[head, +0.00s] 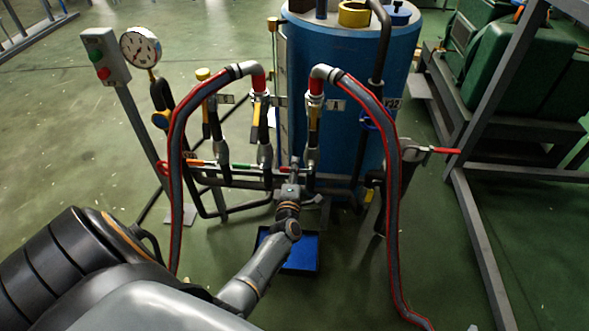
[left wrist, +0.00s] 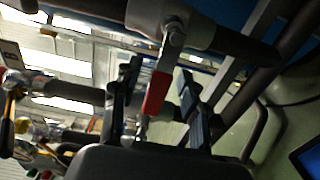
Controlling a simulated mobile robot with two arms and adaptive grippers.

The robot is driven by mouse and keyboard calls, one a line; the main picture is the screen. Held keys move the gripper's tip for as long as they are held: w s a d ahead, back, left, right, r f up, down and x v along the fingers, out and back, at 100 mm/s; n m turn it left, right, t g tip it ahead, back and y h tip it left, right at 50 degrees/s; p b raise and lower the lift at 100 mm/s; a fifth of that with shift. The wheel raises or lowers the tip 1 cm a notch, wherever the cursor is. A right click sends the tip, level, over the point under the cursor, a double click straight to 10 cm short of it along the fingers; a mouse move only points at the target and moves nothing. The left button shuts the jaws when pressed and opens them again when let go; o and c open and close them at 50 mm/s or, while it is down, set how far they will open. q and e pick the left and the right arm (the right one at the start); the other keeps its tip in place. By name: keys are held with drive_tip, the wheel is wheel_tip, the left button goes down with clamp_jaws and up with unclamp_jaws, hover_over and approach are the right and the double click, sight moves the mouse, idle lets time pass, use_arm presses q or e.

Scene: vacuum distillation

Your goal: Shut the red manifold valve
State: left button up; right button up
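A red valve handle (left wrist: 157,92) shows in the left wrist view, hanging from a metal pivot on a grey pipe fitting (left wrist: 172,22). My left gripper (left wrist: 160,78) is open, with its two dark fingers on either side of the red handle. A gap shows between each finger and the handle, and I cannot tell if either touches. In the head view my left gripper (head: 293,168) is at the manifold pipes (head: 235,182) in front of the blue tank. The handle at the gripper is mostly hidden there. My right gripper is not in view.
The blue tank (head: 345,85) stands behind the manifold. Two red-edged hoses (head: 177,150) arch down on both sides of my arm. Another red lever (head: 445,151) sticks out at right near a grey frame (head: 475,235). A blue tray (head: 303,252) lies below.

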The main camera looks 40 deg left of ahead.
use_arm(q)
drive_tip(key=v, duration=1.2)
idle(0.3)
